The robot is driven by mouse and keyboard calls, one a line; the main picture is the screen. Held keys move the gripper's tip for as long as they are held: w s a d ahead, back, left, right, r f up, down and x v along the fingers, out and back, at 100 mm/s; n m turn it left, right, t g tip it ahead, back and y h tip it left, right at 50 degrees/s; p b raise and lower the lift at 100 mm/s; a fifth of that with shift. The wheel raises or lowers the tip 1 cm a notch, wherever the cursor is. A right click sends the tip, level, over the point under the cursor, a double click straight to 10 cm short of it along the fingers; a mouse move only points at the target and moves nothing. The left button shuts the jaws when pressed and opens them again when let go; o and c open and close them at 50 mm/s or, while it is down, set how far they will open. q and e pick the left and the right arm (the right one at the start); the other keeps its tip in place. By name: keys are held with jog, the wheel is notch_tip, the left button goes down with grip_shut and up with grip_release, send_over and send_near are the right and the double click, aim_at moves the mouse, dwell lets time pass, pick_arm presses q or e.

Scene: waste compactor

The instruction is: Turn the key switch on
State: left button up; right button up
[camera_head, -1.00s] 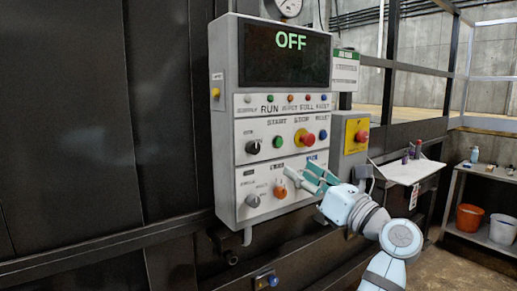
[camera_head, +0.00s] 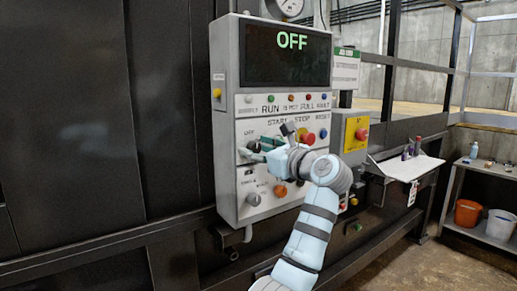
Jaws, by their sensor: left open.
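The key switch appears to be the black knob (camera_head: 254,146) beside the OFF label, at the left of the middle row of the grey control panel (camera_head: 229,190). The display (camera_head: 287,54) reads OFF in green. My left gripper (camera_head: 257,149) is in front of this row with its fingers open around or just beside the black knob. I cannot tell whether they touch it. The gripper and wrist hide the green start button and part of the lower row. My right gripper is not in view.
An orange knob (camera_head: 280,190) is below. A yellow emergency-stop box (camera_head: 356,133) and a white shelf (camera_head: 408,169) stand to the right.

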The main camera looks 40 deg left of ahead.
pick_arm(q)
grip_shut()
jog(key=shift+m, duration=0.3)
jog(key=m+p, duration=0.4)
jog(key=m, duration=0.1)
jog(key=shift+r, duration=0.15)
jog(key=m+p, duration=0.4)
jog(key=shift+p, duration=0.35)
jog(key=shift+m+p, duration=1.15)
jog(key=shift+m, duration=0.15)
jog(key=shift+f, duration=0.2)
